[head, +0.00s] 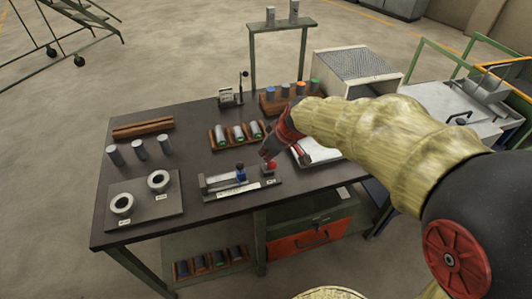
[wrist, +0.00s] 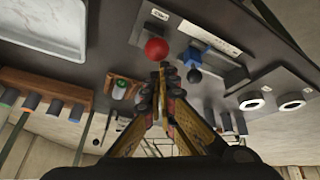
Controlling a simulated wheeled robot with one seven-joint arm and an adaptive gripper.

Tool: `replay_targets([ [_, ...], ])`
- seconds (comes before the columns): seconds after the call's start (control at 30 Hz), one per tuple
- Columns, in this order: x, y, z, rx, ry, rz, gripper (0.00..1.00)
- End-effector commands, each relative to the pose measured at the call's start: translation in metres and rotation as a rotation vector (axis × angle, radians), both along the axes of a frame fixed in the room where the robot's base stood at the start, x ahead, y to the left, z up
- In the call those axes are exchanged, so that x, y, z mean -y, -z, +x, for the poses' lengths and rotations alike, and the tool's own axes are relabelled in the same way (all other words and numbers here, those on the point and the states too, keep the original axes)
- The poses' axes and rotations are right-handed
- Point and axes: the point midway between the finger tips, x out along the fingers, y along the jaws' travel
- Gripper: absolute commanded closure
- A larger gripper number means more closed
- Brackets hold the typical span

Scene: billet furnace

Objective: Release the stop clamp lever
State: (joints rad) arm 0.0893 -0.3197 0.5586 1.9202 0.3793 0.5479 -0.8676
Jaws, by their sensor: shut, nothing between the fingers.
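The stop fixture (head: 215,186) is a grey rail on a base plate with a white label, on the dark bench. A lever with a red ball knob (head: 271,167) stands at the fixture's right end. The red knob (wrist: 155,49) is just beyond my fingertips in the wrist view. My gripper (head: 268,153) is shut and empty, close above the red knob; it also shows in the wrist view (wrist: 163,70). I cannot tell whether it touches.
Behind the fixture is a wooden rack (head: 237,136) with several cylinders. A plate with two rings (head: 145,200) lies at left, near several standing grey cylinders (head: 139,150). A white tray (head: 318,152) lies right of my gripper. The bench front edge is close to the fixture.

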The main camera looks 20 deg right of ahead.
Motion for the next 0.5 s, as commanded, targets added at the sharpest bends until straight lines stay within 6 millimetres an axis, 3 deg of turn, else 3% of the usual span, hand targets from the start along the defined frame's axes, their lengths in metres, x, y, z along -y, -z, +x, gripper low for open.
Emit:
replay_targets([
  [0.03, 0.0003, 0.0071, -0.0056, -0.015, -0.001, 0.000, 1.00],
  [0.5, 0.0006, 0.0137, -0.0116, -0.028, -0.002, -0.001, 1.00],
])
